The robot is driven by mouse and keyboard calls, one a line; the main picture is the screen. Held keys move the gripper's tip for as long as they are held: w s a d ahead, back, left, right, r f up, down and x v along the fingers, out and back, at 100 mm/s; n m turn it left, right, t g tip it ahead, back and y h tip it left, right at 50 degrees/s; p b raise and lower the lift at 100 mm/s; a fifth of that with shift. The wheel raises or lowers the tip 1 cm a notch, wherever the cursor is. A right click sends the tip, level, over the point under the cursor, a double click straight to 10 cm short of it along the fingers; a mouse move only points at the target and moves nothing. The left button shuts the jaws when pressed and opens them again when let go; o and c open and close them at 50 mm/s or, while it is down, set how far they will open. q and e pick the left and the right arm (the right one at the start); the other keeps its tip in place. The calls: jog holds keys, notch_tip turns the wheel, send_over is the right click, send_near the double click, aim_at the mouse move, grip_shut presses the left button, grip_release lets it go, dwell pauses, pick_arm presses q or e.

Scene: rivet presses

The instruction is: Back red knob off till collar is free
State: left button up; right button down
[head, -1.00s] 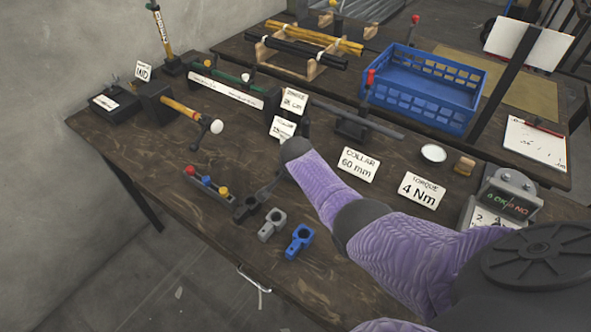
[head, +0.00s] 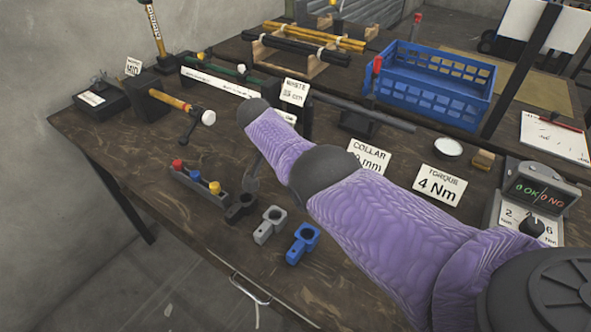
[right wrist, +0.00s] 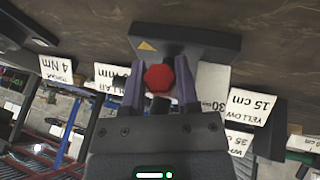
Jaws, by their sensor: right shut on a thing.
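In the right wrist view, the red knob (right wrist: 159,78) sits in front of a dark block (right wrist: 185,45) with a yellow triangle. My right gripper (right wrist: 160,84) is shut on this knob, with one finger on each side. In the head view my right forearm crosses the bench and hides the gripper and the held knob. The collar on this knob's device cannot be made out. Loose ring-ended clamps, black (head: 240,206), grey (head: 269,225) and blue (head: 303,243), lie near the bench's front. My left gripper is not in view.
A small holder (head: 198,180) with red, blue and yellow knobs stands left of the clamps. Label cards such as the torque card (head: 437,184) stand behind my arm. A blue crate (head: 437,85) and a gauge box (head: 537,200) are at the right.

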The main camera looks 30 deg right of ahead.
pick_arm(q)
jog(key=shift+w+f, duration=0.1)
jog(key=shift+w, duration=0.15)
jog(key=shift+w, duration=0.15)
pick_arm(e)
jog(key=c, duration=0.6)
grip_release()
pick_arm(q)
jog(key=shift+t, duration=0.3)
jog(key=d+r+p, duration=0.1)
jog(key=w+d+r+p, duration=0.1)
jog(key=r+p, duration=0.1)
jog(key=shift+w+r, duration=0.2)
pick_arm(e)
jog(key=v, duration=1)
